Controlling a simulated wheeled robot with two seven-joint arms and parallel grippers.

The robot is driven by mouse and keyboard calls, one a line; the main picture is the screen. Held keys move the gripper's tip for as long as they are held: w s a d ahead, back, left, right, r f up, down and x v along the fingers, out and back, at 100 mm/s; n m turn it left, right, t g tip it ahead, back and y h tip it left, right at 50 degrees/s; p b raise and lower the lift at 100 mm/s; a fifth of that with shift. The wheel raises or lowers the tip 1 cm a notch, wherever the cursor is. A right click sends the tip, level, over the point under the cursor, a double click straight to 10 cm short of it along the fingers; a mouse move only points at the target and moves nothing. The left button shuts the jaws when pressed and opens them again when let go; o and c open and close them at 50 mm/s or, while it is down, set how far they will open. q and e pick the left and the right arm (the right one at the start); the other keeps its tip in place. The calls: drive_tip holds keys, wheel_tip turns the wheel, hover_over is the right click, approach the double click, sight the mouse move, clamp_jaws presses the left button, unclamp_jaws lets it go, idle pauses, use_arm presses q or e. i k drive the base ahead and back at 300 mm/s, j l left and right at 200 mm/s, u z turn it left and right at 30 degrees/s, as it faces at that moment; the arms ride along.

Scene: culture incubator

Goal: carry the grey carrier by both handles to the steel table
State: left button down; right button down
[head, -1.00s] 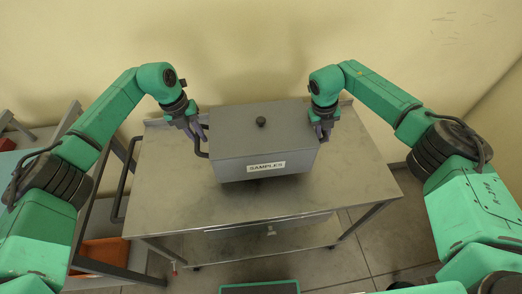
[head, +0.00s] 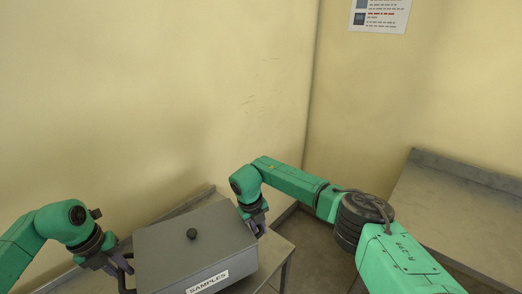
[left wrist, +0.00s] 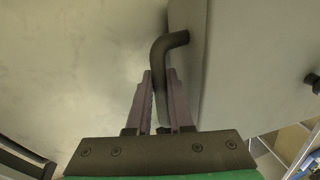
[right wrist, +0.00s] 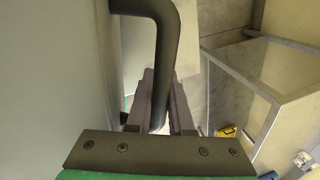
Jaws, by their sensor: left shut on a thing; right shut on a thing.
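The grey carrier (head: 193,245) is a lidded box with a black knob and a "SAMPLES" label, at the bottom left of the head view. My left gripper (head: 122,265) is shut on its left handle, a dark bar that shows in the left wrist view (left wrist: 167,58). My right gripper (head: 259,227) is shut on the right handle, which shows in the right wrist view (right wrist: 163,45). The carrier is over a metal table (head: 277,258); I cannot tell whether it touches the top. Another grey metal-topped table (head: 450,210) with a raised back edge stands at the right.
A pale wall stands close behind the carrier, with a corner (head: 310,100) right of it. A printed notice (head: 380,15) hangs on the other wall. Floor (head: 308,255) shows between the two tables. Small yellow (right wrist: 228,132) and blue items show low in the right wrist view.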

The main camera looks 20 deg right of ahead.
sight(491, 240)
drive_tip(key=z, duration=0.4)
drive_tip(key=l+z, duration=0.1)
drive_tip(key=z, duration=0.7)
drive_tip(key=i+l+z, duration=0.1)
drive_tip(key=z, duration=0.7)
drive_tip(key=i+l+z, duration=0.15)
drive_tip(key=i, duration=0.25)
drive_tip(key=i+l+z, duration=0.1)
drive_tip(key=i+l, duration=0.2)
drive_tip(key=i, duration=0.15)
drive_tip(key=i+l+z, duration=0.15)
drive_tip(key=i, duration=0.25)
